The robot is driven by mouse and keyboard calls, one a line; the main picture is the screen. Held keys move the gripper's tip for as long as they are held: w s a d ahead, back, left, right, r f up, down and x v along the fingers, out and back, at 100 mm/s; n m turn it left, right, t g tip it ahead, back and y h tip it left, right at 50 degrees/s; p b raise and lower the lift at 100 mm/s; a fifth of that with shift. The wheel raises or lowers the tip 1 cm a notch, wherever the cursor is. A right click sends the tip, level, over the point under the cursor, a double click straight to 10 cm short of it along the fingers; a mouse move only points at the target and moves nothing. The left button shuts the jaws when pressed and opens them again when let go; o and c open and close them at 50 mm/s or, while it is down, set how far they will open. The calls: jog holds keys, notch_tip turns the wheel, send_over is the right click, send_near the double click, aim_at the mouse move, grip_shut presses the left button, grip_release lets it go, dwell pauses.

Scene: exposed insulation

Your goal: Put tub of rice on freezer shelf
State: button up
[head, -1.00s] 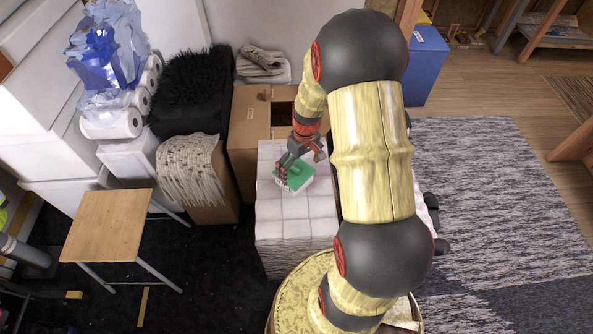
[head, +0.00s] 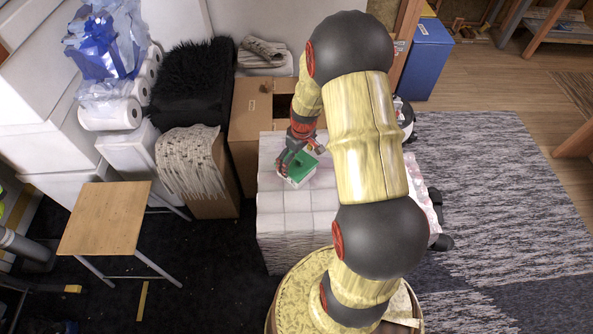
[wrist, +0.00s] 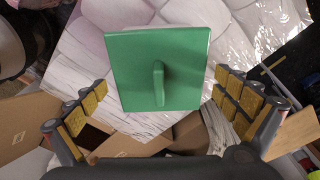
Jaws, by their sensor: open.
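The tub of rice, a squarish white container with a green lid (head: 304,168), stands on a white quilted-looking block. Its lid (wrist: 135,80), with a raised green handle, fills the upper middle of the wrist view. My gripper (head: 292,165) is at the tub, covering its left part in the head view. In the wrist view my gripper (wrist: 161,84) is open, with a padded finger on either side of the lid and gaps between. The tub's sides are mostly hidden under the lid there. No freezer shelf can be made out.
The white block (head: 285,225) bears the tub. An open cardboard box (head: 250,118) stands behind it. A wooden-topped stool (head: 105,218) and a box draped with a pale woven cloth (head: 190,165) are to the left. A patterned rug (head: 500,190) lies to the right.

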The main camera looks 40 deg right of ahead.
jog(key=shift+f, duration=0.15)
jog(key=shift+c, duration=1.3)
